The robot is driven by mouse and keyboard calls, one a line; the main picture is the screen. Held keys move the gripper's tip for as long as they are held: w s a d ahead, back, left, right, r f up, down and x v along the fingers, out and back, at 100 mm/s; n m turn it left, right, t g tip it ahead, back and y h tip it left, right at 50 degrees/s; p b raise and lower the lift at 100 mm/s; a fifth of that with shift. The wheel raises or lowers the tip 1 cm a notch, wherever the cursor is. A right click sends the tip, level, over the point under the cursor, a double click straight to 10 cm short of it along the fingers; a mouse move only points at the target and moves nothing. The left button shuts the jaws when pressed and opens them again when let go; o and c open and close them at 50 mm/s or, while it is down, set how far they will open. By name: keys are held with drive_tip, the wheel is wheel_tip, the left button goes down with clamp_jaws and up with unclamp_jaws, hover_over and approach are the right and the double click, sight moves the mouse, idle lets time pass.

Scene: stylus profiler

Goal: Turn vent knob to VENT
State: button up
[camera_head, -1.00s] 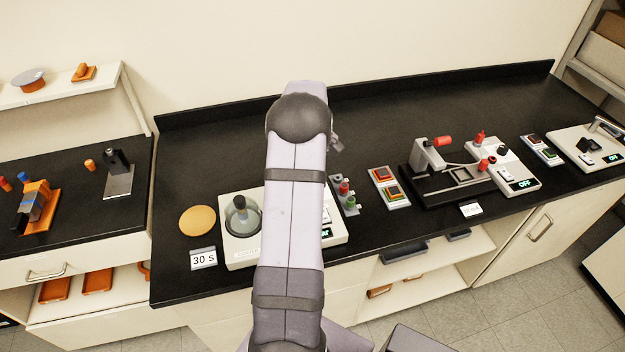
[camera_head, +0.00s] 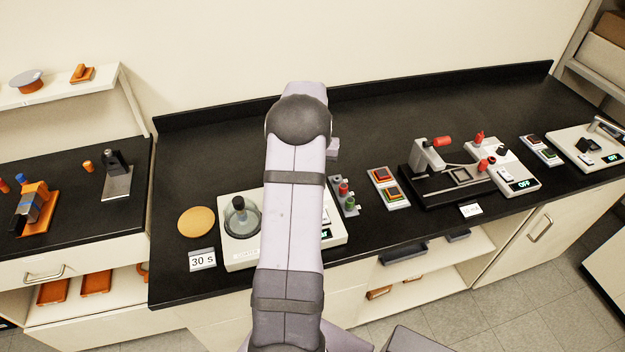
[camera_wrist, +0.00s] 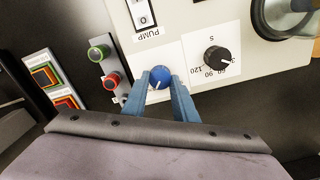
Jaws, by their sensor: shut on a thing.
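A blue knob (camera_wrist: 160,77) with a white pointer line sits on the white panel of the spin coater-like unit (camera_wrist: 195,14) in the wrist view. My gripper (camera_wrist: 160,84) has its two blue fingers at the near side of this knob, one on each side, and is shut on it. The knob's own label is not readable, so I cannot tell its marked position. In the head view my arm hides the knob and the gripper's fingers; the unit (camera_head: 238,254) shows on both sides of the arm.
A black dial (camera_wrist: 217,58) with numbers stands right of the blue knob, and a PUMP switch (camera_wrist: 142,14) stands above it. Green (camera_wrist: 98,53) and red (camera_wrist: 110,81) knobs are to the left. A 30 s card (camera_head: 203,260) lies by the unit.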

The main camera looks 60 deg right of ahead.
idle(0.5)
drive_tip(key=o, duration=1)
drive_tip(key=shift+o, duration=0.2)
drive_tip(key=shift+r, duration=0.15)
drive_tip(key=shift+r+b, duration=1.25)
drive_tip(key=shift+r, duration=2.35)
